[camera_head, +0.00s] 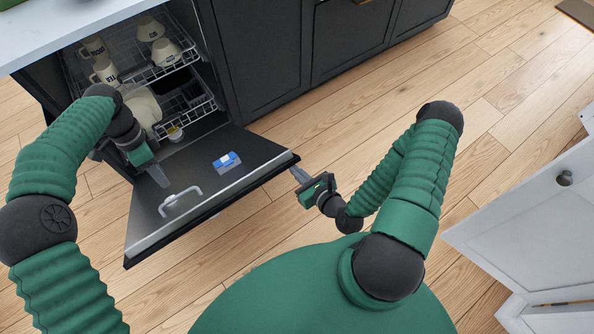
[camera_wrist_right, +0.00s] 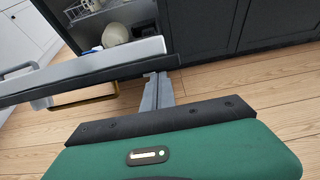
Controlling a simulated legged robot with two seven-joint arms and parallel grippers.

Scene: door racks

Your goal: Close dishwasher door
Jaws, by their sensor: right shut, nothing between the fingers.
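The dishwasher door (camera_head: 215,184) hangs open and tilted down from the dark dishwasher at the upper left, its inner face upward. Its edge also shows in the right wrist view (camera_wrist_right: 90,75). My right gripper (camera_head: 297,173) is shut and empty, at the door's right outer corner. In the right wrist view its fingers (camera_wrist_right: 155,90) are close below the door edge; I cannot tell whether they touch it. My left gripper (camera_head: 160,178) is over the left part of the door's inner face; whether its fingers are open does not show clearly.
Dishwasher racks (camera_head: 150,75) hold several cups and plates. Dark cabinets (camera_head: 265,60) stand right of the opening. A white cabinet door (camera_head: 530,215) with a round knob stands at the right. Wooden floor (camera_head: 350,110) is clear between.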

